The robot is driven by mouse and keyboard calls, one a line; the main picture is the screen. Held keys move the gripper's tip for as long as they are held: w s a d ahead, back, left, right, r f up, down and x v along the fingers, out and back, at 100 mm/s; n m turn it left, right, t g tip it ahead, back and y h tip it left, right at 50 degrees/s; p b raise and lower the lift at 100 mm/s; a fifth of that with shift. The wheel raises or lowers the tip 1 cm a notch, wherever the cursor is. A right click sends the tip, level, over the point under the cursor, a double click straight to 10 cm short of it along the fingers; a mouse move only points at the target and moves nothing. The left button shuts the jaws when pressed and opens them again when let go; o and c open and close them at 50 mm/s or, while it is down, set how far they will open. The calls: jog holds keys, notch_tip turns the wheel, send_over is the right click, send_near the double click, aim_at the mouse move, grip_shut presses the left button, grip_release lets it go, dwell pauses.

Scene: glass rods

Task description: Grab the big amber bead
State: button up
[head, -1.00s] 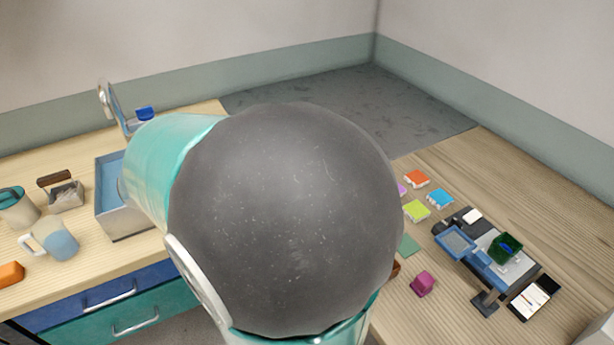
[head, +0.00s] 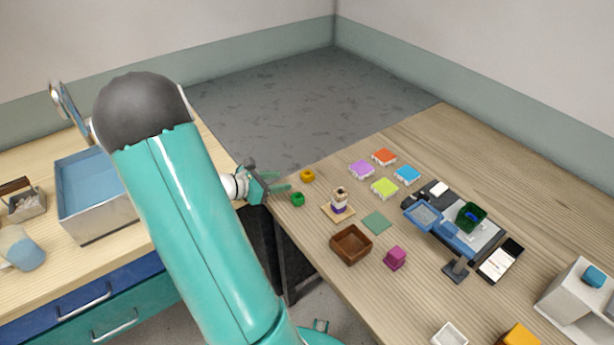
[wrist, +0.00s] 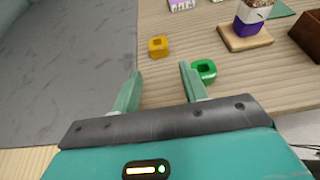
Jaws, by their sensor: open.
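The amber bead (head: 307,176) sits on the wooden table near its left edge, a small yellow-orange block with a hole. In the wrist view the amber bead (wrist: 158,47) lies ahead of my gripper, beyond the fingertips and between their lines. My gripper (wrist: 160,75) is open and empty, its two pale green fingers apart. In the head view my gripper (head: 286,190) is at the table's left edge, close to a green bead. The green bead (wrist: 204,71) lies just beside the right fingertip; I cannot tell whether they touch.
A layered stack on a wooden base (head: 339,206), a brown box (head: 350,244), a green mat (head: 377,222) and a magenta block (head: 395,257) stand to the right. Coloured tiles (head: 384,188) lie farther back. The floor drops away left of the table edge.

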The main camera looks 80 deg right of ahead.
aim_at(302, 178)
jog(key=x, duration=0.7)
jog(key=shift+s+d+f, duration=0.1)
jog(key=shift+d+f, duration=0.2)
jog(key=c, duration=0.7)
